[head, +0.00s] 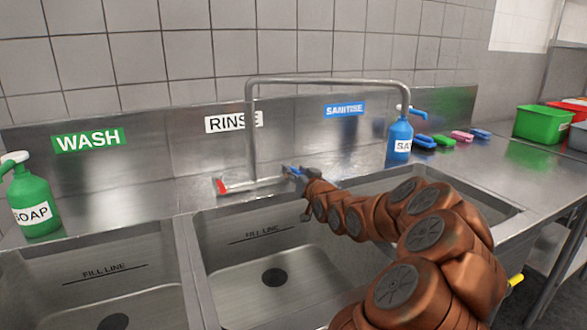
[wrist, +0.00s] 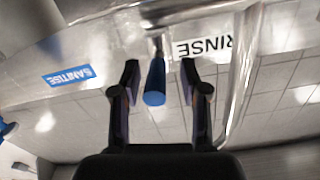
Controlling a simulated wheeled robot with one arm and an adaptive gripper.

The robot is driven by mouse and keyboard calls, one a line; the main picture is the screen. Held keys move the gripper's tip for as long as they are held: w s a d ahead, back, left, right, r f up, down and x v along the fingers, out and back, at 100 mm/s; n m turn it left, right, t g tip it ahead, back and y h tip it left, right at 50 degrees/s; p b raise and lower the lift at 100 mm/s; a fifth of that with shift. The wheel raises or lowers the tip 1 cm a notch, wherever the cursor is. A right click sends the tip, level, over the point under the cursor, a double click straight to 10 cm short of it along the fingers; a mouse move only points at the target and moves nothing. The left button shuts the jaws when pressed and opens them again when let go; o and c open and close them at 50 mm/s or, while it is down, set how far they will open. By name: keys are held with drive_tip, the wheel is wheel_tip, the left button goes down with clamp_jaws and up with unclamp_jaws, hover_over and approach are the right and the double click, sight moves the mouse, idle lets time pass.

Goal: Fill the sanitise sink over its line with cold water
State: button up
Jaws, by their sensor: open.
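The mixer tap (head: 251,130) stands behind the sinks, its spout reaching right toward the sanitise side. It has a red lever (head: 222,187) at left and a blue lever (head: 291,171) at right. No water shows at the spout. My gripper (head: 303,177) is at the blue lever. In the wrist view the blue lever (wrist: 155,82) stands between the open fingers (wrist: 158,75), with gaps on both sides. The sanitise sink (head: 486,187) is at right, below the blue SANITISE label (head: 345,109). My arm hides much of it, including its fill line.
The wash sink (head: 90,285) and rinse sink (head: 240,270) look empty. A green soap bottle (head: 35,200) and a blue bottle (head: 400,138) stand on the ledge. Coloured brushes (head: 462,136) and a green tub (head: 543,124) are at right. A yellow handle (head: 515,281) sticks out below the right edge.

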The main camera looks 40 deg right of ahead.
drive_tip(key=shift+x, duration=0.95)
drive_tip(key=shift+w+d, duration=0.2)
drive_tip(key=shift+w, duration=0.3)
clamp_jaws()
